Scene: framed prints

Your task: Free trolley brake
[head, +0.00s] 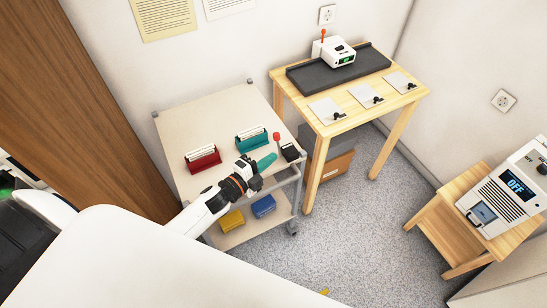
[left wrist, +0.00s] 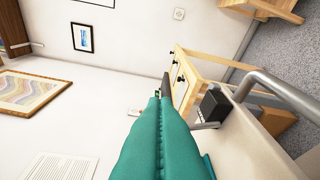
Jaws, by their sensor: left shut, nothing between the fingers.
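The trolley (head: 180,120) stands against the wall, with a pale top and a grey rail on its right side. At its right edge is a black brake box (head: 291,153), with a red-knobbed lever (head: 277,137) upright beside it. My left gripper (head: 266,162) reaches over the trolley top, its teal fingers shut and empty, just left of the black box. In the left wrist view the fingers (left wrist: 158,140) are pressed together, and the black box (left wrist: 213,104) sits to their right by the rail (left wrist: 285,95). The red knob is not visible there. My right gripper is out of view.
A red holder (head: 203,158) and a teal holder (head: 252,138) with cards stand on the trolley. Blue and yellow bins are on its lower shelf. A wooden table (head: 398,97) stands to the right, a stool with a device (head: 507,187) farther right. Grey floor lies between.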

